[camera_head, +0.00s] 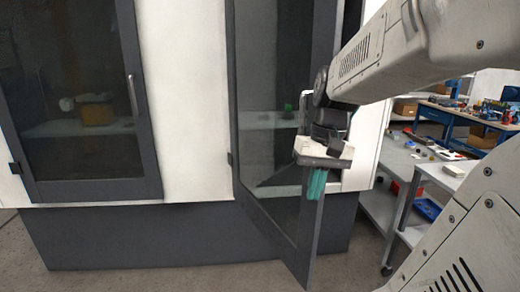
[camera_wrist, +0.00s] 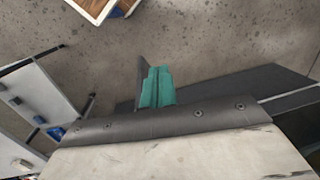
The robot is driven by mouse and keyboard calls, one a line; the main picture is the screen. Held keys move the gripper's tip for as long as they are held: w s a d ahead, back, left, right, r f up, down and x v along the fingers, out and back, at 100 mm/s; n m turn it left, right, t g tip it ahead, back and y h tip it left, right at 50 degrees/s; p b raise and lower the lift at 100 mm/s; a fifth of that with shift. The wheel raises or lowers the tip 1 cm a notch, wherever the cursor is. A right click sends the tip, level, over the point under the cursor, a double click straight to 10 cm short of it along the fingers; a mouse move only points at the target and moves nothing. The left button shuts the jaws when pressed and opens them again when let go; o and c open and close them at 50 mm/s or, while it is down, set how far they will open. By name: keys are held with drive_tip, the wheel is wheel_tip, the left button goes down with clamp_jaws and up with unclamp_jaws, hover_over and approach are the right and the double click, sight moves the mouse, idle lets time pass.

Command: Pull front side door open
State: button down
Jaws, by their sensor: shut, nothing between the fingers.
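The glazed door (camera_head: 306,235) of the cabinet stands partly open in the head view, swung outward from its left side. It has a dark grey frame, and its light handle (camera_head: 304,97) shows only in part beside my arm. My gripper (camera_head: 316,190) is at the door's free edge, below the handle, with its green fingers together and empty. In the wrist view the fingers (camera_wrist: 157,84) are shut beside a dark strip that looks like the door frame (camera_wrist: 142,78). I cannot tell whether they touch it. My wrist hides part of the door's edge.
A second glazed door (camera_head: 150,165) on the left is closed, with a vertical handle (camera_head: 132,95). A metal trolley (camera_head: 408,185) with small items stands to the right, and a blue workbench (camera_head: 465,122) is behind it. The floor (camera_head: 190,265) in front of the cabinet is clear.

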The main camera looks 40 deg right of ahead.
drive_tip(key=d+r+n+t+y, duration=0.1)
drive_tip(key=d+r+n+t, duration=0.15)
drive_tip(key=d, duration=0.55)
drive_tip(key=w+d+r+n+t+y, duration=0.1)
drive_tip(key=d+r, duration=0.3)
drive_tip(key=d, duration=0.4)
drive_tip(key=d+r+n+t+y, duration=0.1)
drive_tip(key=d+r+t, duration=0.15)
drive_tip(key=d, duration=0.45)
drive_tip(key=w+a+f, duration=0.5)
drive_tip(key=a+f, duration=0.2)
drive_tip(key=shift+w+a+f+n+g, duration=0.15)
drive_tip(key=shift+w+a+n+g, duration=0.05)
drive_tip(key=shift+a+n+g, duration=0.25)
